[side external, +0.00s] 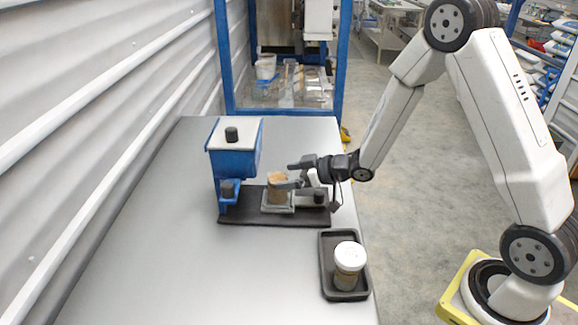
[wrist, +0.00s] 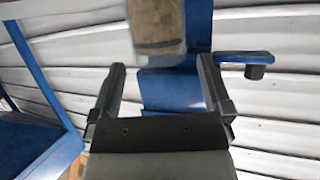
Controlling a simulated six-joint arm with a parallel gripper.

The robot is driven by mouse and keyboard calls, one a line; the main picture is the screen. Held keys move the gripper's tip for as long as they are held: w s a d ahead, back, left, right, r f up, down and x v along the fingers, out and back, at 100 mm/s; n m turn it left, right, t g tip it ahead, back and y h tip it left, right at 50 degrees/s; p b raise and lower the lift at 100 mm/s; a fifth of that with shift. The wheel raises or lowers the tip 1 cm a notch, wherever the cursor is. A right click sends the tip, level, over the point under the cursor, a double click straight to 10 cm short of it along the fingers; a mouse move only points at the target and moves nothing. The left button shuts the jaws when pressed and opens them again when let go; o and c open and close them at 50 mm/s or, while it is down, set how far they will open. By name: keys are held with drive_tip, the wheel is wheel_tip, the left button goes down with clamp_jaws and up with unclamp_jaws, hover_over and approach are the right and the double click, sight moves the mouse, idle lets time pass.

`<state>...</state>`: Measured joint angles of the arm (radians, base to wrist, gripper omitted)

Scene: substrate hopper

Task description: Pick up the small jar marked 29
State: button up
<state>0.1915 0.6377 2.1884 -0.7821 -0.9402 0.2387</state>
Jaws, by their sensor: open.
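A small jar (side external: 278,188) with brown contents stands upright on a small grey platform (side external: 279,208) below the blue hopper's side. It also shows at the top of the wrist view (wrist: 158,28), between the lines of the fingers, with a dark band near its lower end. My gripper (side external: 286,176) is open and level with this jar, reaching in from the right; I cannot tell whether it touches it. The fingers also show spread in the wrist view (wrist: 160,68). A second jar (side external: 348,266) with a white lid stands in a black tray (side external: 327,262). No number is readable on either jar.
The blue hopper (side external: 233,160) with a white top stands left of the platform on a black base (side external: 240,218). A dark knob (side external: 319,197) sits at the base's right end. The front left of the grey table (side external: 190,270) is clear. A corrugated wall runs along the left.

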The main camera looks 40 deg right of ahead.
sight(269, 177)
drive_tip(key=shift+x, duration=1.8)
drive_tip(key=shift+r, duration=0.1)
clamp_jaws()
drive_tip(key=shift+r, duration=0.1)
wheel_tip(269, 177, up, 28)
idle(0.8)
